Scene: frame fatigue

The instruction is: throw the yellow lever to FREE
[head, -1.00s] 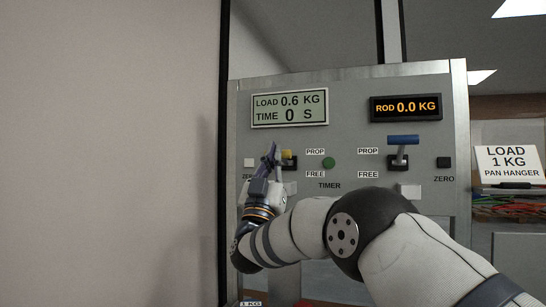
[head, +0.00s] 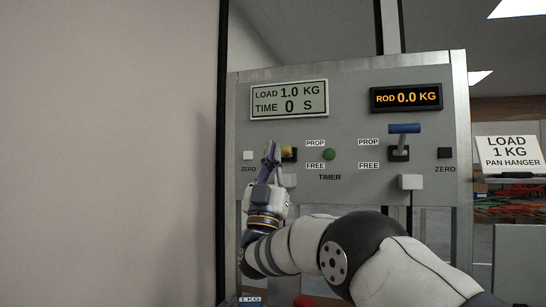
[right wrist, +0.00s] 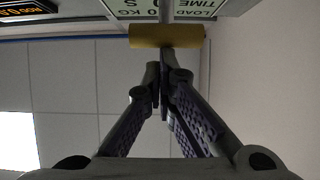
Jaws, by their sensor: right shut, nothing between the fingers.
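The yellow lever (head: 287,150) sits in a dark slot on the left of the grey panel, left of its PROP and FREE labels. Its knob is partly hidden by my right gripper (head: 270,150). The knob appears about level with the PROP label (head: 315,143), but I cannot tell the lever's exact throw. My right gripper is shut and empty, fingertips close beside the knob. In the right wrist view the lever's yellow crossbar (right wrist: 150,37) lies just beyond the shut fingertips (right wrist: 163,75); contact is unclear. The FREE label (head: 315,166) is lower. My left gripper is not in view.
A blue lever (head: 404,128) stands up on the right of the panel. A green button (head: 329,154) lies between the levers. The load display (head: 289,100) reads 1.0 KG, TIME 0 S; the rod display (head: 406,98) reads 0.0 KG. A pale wall (head: 110,150) is at left.

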